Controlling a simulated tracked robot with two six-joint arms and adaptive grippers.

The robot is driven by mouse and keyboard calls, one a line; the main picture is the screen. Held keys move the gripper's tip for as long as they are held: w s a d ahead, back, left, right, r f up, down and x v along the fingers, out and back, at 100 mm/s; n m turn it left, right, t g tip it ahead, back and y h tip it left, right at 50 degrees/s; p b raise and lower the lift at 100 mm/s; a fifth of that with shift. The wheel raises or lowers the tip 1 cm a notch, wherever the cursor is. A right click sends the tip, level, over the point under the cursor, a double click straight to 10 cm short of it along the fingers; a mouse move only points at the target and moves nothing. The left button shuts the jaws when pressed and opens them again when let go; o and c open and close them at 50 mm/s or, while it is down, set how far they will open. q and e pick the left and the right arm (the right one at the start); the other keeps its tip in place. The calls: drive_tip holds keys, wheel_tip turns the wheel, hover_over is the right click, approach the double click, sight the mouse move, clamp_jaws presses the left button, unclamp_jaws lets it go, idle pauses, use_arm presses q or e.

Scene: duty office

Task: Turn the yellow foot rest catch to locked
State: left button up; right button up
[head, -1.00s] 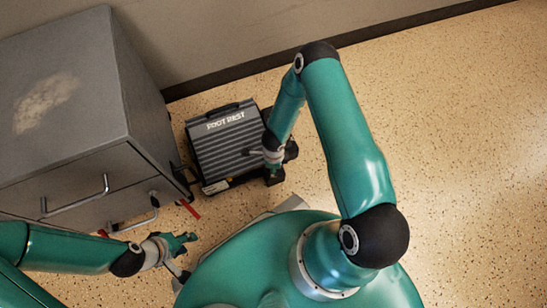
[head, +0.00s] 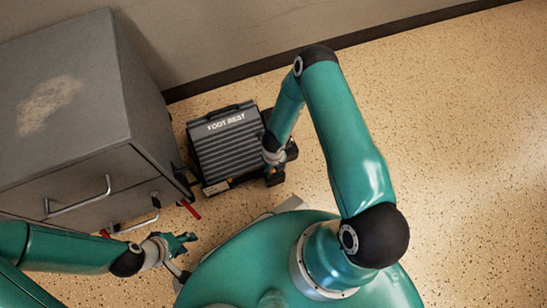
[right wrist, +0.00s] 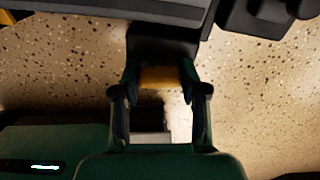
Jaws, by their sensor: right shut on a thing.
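The foot rest (head: 224,150) is a dark ribbed slab with white lettering, on the floor beside the cabinet. In the right wrist view its edge (right wrist: 90,22) crosses the top. My right gripper (right wrist: 160,80) is shut on the yellow catch (right wrist: 160,77), which shows as a short yellow bar between its fingers. In the head view my right gripper (head: 275,172) is at the foot rest's right side, and the arm hides the catch. My left gripper (head: 184,243) is off to the lower left, away from the foot rest; its fingers look apart and empty.
A grey metal cabinet (head: 75,90) with drawer handles stands to the left, close to the foot rest. A red piece (head: 191,209) sticks out near its lower front corner. The wall is behind. Speckled floor (head: 450,130) on the right is clear.

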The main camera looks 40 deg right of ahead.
drive_tip(key=shift+w+m, duration=0.1)
drive_tip(key=shift+m, duration=0.9)
drive_tip(key=o, duration=1.1)
drive_tip(key=shift+o, duration=0.2)
drive_tip(key=shift+r, duration=0.15)
wheel_tip(320, 180, up, 12)
drive_tip(key=shift+f, duration=0.2)
